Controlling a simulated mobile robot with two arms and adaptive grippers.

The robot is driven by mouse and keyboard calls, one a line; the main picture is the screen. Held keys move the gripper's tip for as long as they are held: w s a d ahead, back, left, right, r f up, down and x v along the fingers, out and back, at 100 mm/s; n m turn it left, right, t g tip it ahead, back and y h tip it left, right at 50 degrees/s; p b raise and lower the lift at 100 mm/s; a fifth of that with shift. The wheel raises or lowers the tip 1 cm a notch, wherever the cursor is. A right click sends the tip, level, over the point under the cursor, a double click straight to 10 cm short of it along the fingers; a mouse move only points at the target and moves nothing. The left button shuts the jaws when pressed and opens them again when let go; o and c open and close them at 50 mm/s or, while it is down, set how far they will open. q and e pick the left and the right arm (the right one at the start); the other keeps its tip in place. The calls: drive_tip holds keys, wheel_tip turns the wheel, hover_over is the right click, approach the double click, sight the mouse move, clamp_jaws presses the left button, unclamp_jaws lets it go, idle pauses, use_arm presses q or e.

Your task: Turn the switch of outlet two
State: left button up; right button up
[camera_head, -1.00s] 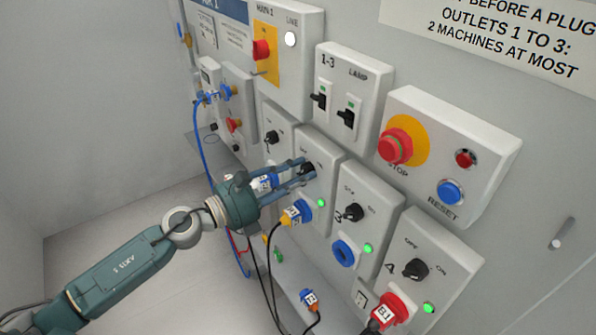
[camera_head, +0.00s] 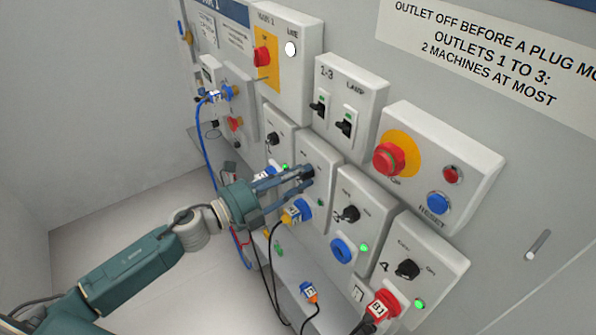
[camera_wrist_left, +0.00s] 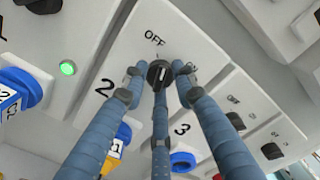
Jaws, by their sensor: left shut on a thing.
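The outlet two panel (camera_head: 325,172) is a pale grey box on the wall, with the number 2 showing in the left wrist view. Its black rotary switch (camera_wrist_left: 157,73) sits just below the word OFF, its upper end towards that word. My left gripper (camera_head: 309,177) is shut on this switch, with its blue-grey fingers around the knob in the left wrist view. In the head view the fingers hide most of the switch. Outlet two's small lamp (camera_head: 320,202) looks dark. A blue and yellow plug (camera_head: 297,212) sits in its socket. My right gripper is not in view.
Outlet three's black switch (camera_head: 347,214) and green lamp (camera_head: 364,247) are to the right. Outlet one's lamp (camera_wrist_left: 68,68) is green. Above are the lamp switch box (camera_head: 352,98) and red stop button (camera_head: 388,159).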

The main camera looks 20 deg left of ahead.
use_arm(q)
drive_tip(key=n, duration=0.1)
drive_tip(key=n+p, duration=0.1)
drive_tip(key=n, duration=0.1)
drive_tip(key=shift+s+d+f, duration=0.1)
drive_tip(key=shift+s+f, duration=0.05)
drive_tip(key=shift+f, duration=0.1)
drive_tip(key=shift+n+p, duration=0.35)
drive_tip(key=shift+n, duration=0.35)
drive_tip(key=o, duration=1.2)
drive_tip(key=shift+c, duration=0.2)
drive_tip(key=shift+r, duration=0.15)
drive_tip(key=v, duration=1.2)
